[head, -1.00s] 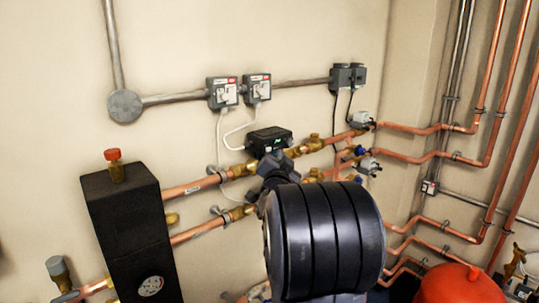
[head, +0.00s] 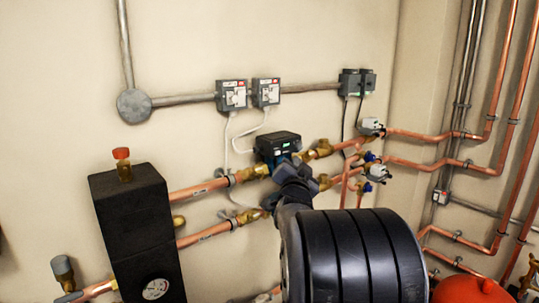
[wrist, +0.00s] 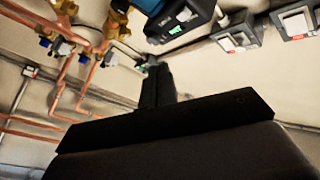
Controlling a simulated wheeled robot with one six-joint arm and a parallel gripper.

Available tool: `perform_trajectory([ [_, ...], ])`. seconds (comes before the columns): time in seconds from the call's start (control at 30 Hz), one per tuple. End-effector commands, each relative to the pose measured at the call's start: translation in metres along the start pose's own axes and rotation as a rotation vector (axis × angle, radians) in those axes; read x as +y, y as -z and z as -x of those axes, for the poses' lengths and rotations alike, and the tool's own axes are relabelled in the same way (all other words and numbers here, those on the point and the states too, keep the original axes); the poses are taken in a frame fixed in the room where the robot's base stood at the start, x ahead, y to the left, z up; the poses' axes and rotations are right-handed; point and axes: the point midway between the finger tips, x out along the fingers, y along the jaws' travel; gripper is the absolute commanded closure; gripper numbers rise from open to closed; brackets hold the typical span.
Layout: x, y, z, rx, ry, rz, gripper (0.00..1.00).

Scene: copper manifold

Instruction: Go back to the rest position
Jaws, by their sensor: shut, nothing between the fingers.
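My gripper (wrist: 155,85) shows in the wrist view as dark fingers pressed together, with nothing between them. In the head view it is mostly hidden by my own black arm; its dark end (head: 295,172) lies in front of the copper pipes, just below the pump. The pump (head: 277,146) is a dark box with a blue-green body on the upper pipe. It also shows in the wrist view (wrist: 180,20), above and beyond the fingers. I cannot tell the exact gap between gripper and pipes.
A black block (head: 137,235) with a red-capped valve (head: 122,163) stands at the left. Two grey switch boxes (head: 232,94) hang on the wall. Copper pipes (head: 480,165) run up the right side. A red vessel (head: 470,290) sits at lower right.

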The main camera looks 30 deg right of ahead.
Motion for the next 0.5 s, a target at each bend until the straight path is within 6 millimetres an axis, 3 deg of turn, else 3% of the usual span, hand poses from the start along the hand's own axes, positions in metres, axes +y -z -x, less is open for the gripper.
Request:
perform_trajectory([
  [0.33, -0.015, -0.009, -0.018, -0.002, 0.0, 0.0, 1.0],
  [0.5, -0.01, -0.004, -0.012, -0.001, -0.003, 0.002, 1.0],
])
